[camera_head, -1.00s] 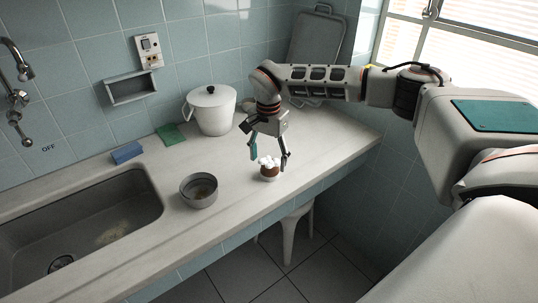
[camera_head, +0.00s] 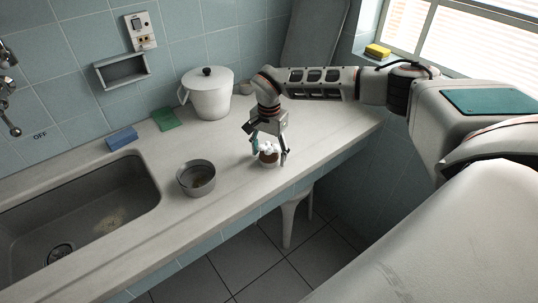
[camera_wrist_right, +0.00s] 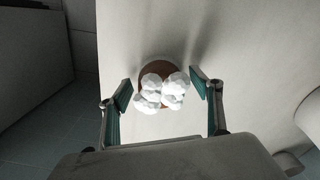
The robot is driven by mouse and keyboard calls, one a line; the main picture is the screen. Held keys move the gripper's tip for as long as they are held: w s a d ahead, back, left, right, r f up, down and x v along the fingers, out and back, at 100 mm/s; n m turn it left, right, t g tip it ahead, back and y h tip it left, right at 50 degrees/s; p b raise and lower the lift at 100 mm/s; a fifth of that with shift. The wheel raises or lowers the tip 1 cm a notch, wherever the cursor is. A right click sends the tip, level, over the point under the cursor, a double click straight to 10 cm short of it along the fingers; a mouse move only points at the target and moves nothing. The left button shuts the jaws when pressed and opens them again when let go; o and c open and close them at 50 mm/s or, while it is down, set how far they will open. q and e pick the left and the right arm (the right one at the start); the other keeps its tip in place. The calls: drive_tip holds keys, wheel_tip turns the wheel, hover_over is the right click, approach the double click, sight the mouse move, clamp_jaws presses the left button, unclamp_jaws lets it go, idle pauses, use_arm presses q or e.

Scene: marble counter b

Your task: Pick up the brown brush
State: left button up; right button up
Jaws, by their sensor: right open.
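The brown brush (camera_head: 268,160), a small round brown piece with white tufts on top, stands on the marble counter near its front edge. My right gripper (camera_head: 270,154) points down over it with one finger on each side. In the right wrist view the brush (camera_wrist_right: 150,73) lies between the two open teal-padded fingers of the right gripper (camera_wrist_right: 161,90). Gaps show on both sides, so the fingers do not grip it. My left gripper is not in view.
A grey metal bowl (camera_head: 196,180) stands left of the brush, with the sink (camera_head: 150,205) beyond it. A white lidded pot (camera_head: 208,100), green cloth (camera_head: 167,119) and blue sponge (camera_head: 122,138) are at the back. A yellow sponge (camera_head: 377,50) lies on the window sill. The counter right of the brush is clear.

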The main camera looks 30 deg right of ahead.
sight(268, 148)
drive_tip(key=shift+f, duration=0.2)
drive_tip(key=c, duration=1.2)
drive_tip(key=shift+r, duration=0.15)
wheel_tip(268, 148, up, 20)
drive_tip(key=shift+o, duration=0.8)
drive_tip(key=shift+a, duration=0.1)
